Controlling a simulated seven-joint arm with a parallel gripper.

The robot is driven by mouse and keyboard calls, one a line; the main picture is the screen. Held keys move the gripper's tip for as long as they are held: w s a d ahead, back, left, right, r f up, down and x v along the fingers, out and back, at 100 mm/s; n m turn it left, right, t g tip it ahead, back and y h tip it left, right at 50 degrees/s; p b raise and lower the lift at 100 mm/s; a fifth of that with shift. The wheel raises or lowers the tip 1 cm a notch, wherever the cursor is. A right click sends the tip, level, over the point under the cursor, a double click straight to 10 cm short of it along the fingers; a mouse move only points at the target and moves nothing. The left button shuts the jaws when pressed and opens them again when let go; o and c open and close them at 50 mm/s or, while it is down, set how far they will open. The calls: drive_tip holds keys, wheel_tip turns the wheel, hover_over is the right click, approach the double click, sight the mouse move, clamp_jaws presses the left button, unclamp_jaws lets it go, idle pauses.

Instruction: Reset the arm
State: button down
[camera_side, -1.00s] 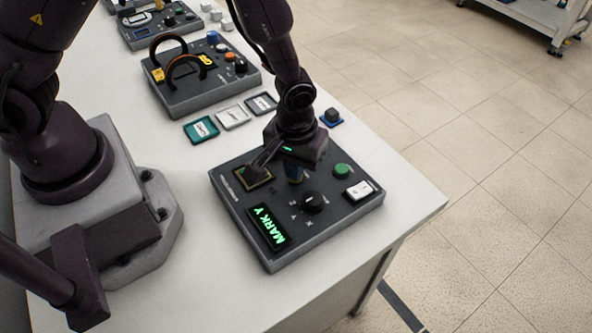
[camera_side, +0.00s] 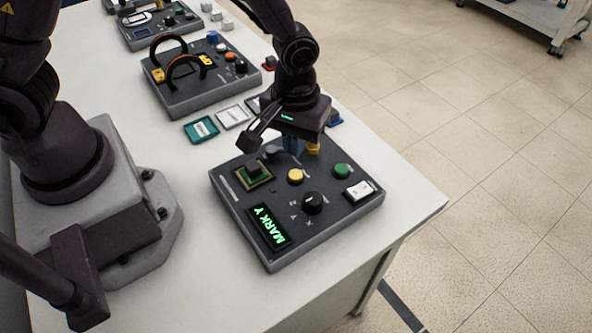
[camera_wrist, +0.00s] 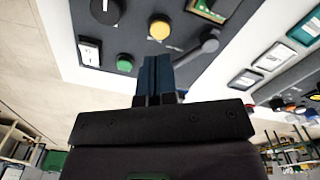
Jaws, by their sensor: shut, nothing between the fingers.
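My gripper (camera_side: 293,152) hangs above the grey control console (camera_side: 235,218), just behind the yellow button (camera_side: 295,177) in the side view. In the wrist view its blue fingers (camera_wrist: 157,62) are together, with nothing between them. The yellow button (camera_wrist: 159,28) shows there just beyond the fingertips, apart from them. The arm (camera_side: 297,75) reaches down from the top of the side view. A small yellow part (camera_side: 313,149) shows beside the fingers; I cannot tell what it belongs to.
A grey lever (camera_wrist: 208,43) is near the fingers. Another console (camera_side: 205,98) stands behind.

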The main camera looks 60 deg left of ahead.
idle(0.4)
drive_tip(key=shift+s+a+f+m, duration=0.1)
drive_tip(key=shift+s+a+m, duration=0.05)
drive_tip(key=shift+s+m, duration=0.4)
drive_tip(key=s+a+r+m+t, duration=0.1)
drive_tip(key=s+a+r+t, duration=0.1)
drive_tip(key=r, duration=0.6)
drive_tip(key=s+a+r+m+t, duration=0.1)
drive_tip(key=s+a+r+m, duration=0.1)
drive_tip(key=s+a+r, duration=0.3)
drive_tip(key=s+a+r+m+t, duration=0.2)
drive_tip(key=s+a+r, duration=0.1)
drive_tip(key=r, duration=0.8)
drive_tip(key=shift+s+a+t, duration=0.3)
drive_tip(key=shift+s+a, duration=0.1)
drive_tip(key=shift+s, duration=0.2)
